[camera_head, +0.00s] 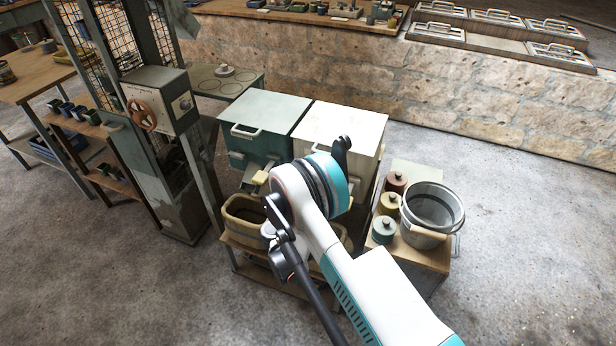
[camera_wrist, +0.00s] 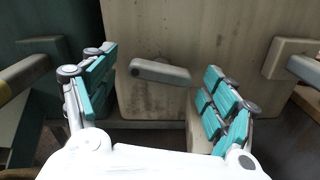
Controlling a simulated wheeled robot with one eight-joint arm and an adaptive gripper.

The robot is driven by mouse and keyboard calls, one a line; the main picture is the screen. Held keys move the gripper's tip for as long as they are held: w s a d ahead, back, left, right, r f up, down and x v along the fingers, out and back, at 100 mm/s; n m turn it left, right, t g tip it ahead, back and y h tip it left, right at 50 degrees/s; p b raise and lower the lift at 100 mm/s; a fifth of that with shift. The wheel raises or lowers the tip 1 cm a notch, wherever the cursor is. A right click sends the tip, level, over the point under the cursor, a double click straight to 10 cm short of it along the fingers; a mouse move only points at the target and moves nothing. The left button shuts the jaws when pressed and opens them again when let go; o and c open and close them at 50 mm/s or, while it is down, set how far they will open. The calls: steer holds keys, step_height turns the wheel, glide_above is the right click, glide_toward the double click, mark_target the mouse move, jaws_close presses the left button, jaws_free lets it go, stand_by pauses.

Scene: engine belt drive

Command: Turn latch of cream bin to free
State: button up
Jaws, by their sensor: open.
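The cream bin (camera_head: 345,125) stands beside the green bin in the head view, its front largely hidden by my arm. In the wrist view its worn cream front (camera_wrist: 150,28) fills the middle. The latch (camera_wrist: 160,72) is a short pale bar on that front, lying nearly level with its right end slightly lower. My gripper (camera_wrist: 160,95) is open, with one teal-padded finger on each side of the latch. Neither finger visibly touches the latch. In the head view my gripper is hidden behind the arm.
The green bin (camera_head: 262,125) is close on the left. A shelf in front holds a yellowish tub (camera_head: 244,216). To the right, a metal bucket (camera_head: 434,208) and several lidded jars stand on a wooden stand (camera_head: 432,258). In the wrist view, a grey handle (camera_wrist: 304,68) projects at the right.

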steer(key=shift+s+d, duration=0.1)
steer(key=shift+c, duration=0.3)
steer(key=c, duration=1.1)
steer(key=shift+o, duration=0.2)
steer(key=shift+m, duration=7.8)
